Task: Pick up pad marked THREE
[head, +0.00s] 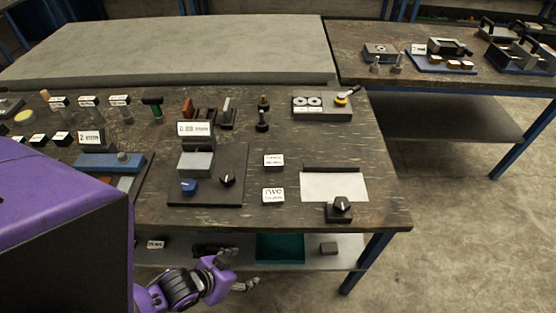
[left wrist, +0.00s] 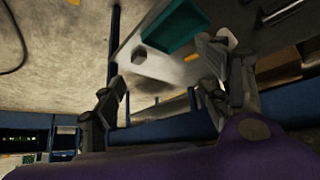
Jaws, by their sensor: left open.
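Two small dark pads with white labelled tops stand on the dark worktable in the head view. The rear pad (head: 274,160) has lettering too small to read surely; it may be the pad marked THREE. The front pad (head: 272,195) reads TWO. My left gripper (head: 243,269) is low, below the table's front edge and in front of the lower shelf, well apart from both pads. In the left wrist view, its fingers (left wrist: 165,65) are spread with nothing between them. Neither pad shows there. My right gripper is not in view.
Left of the pads is a dark base (head: 235,196) with knobs and a grey block. Right is a white sheet (head: 333,187) with a black knob block (head: 340,208). The lower shelf holds a green tray (head: 280,248), also in the left wrist view (left wrist: 172,30). The table edge overhangs my gripper.

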